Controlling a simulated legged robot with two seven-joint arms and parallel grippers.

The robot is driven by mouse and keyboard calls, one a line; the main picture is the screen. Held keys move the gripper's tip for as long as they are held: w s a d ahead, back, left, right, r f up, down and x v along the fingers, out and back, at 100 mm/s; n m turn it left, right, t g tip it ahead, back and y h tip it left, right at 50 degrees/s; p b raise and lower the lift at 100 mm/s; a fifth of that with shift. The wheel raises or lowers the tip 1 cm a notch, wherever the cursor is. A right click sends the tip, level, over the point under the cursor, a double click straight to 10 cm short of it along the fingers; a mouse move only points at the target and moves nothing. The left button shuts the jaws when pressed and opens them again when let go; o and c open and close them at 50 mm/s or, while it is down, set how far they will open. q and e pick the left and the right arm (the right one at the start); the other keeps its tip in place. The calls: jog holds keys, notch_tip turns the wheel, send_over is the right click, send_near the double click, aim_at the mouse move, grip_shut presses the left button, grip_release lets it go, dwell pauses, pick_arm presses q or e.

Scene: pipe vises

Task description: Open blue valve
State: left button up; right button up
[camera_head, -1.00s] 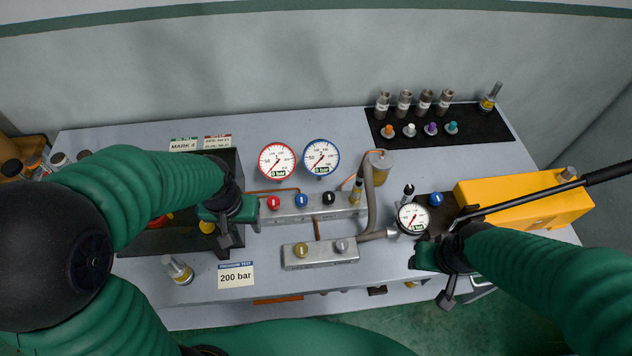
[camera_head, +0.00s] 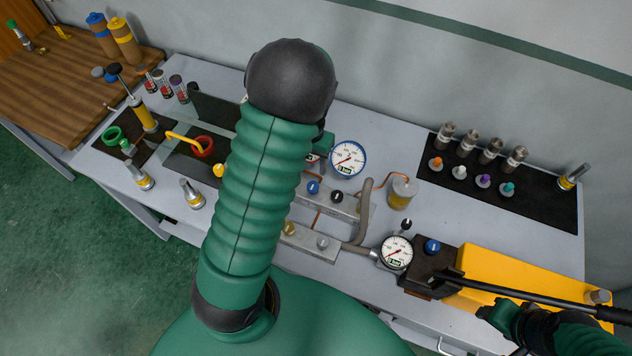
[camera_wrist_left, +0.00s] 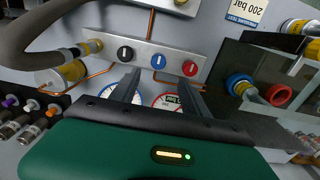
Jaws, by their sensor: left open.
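The manifold carries a blue valve knob (camera_head: 313,187), with a black knob (camera_head: 337,196) to its right. In the left wrist view the blue knob (camera_wrist_left: 158,62) sits between the black knob and a red knob (camera_wrist_left: 190,68). My left gripper (camera_wrist_left: 158,76) is open and empty, its two fingers pointing towards the manifold on either side of the blue knob's line. I cannot tell how close they are. My forearm and elbow hide most of that gripper in the head view. Another blue knob (camera_head: 432,247) is on the pump block. My right gripper (camera_head: 505,318) is beside the pump lever; its jaws are unclear.
A blue-rimmed gauge (camera_head: 348,158) stands behind the manifold. A yellow pump (camera_head: 520,280) with a long black lever (camera_head: 540,298) is at the right. A black mat (camera_head: 540,190) holds several fittings. Vises with red and green rings are at the left.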

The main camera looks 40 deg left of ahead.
aim_at(313, 184)
pick_arm(q)
jog(key=f, duration=0.7)
jog(key=w+f+p, duration=0.1)
jog(key=f, duration=0.3)
jog(key=shift+d+f, duration=0.1)
jog(key=shift+f, duration=0.15)
jog(key=shift+s+f, duration=0.1)
jog(key=shift+s, duration=0.1)
jog(key=shift+w+f, duration=0.1)
jog(key=shift+w, duration=0.05)
jog(key=c, duration=0.5)
grip_shut()
